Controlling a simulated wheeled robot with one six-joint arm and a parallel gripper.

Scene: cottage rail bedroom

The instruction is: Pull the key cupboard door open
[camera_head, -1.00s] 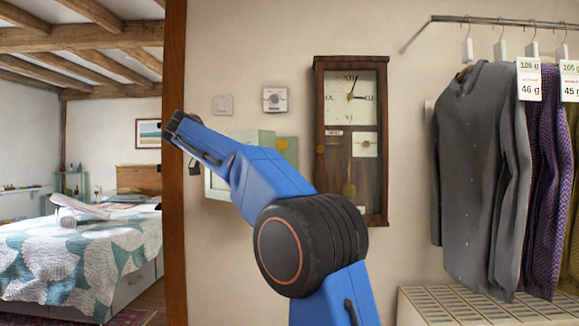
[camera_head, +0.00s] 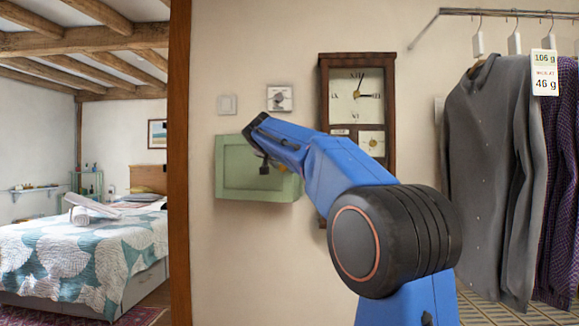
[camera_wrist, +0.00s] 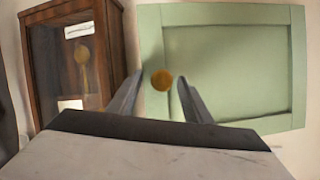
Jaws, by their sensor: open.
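The green key cupboard (camera_head: 228,183) hangs on the wall left of the clock. Its panelled door (camera_wrist: 240,70) looks shut and fills much of the wrist view. A round brass knob (camera_wrist: 160,79) sits near the door edge closest to the clock. My gripper (camera_wrist: 158,90) is open, with a finger on each side of the knob in the picture. I cannot tell whether either finger touches it or how deep the knob sits between them. In the head view my blue arm covers the upper right of the cupboard, and the fingertips are not clear.
The wooden pendulum clock (camera_head: 325,105) is close beside the cupboard and also shows in the wrist view (camera_wrist: 62,65). A thermostat (camera_head: 280,98) and switch (camera_head: 227,104) are above. Clothes (camera_head: 490,160) hang at right; a wooden post (camera_head: 180,200) stands at left.

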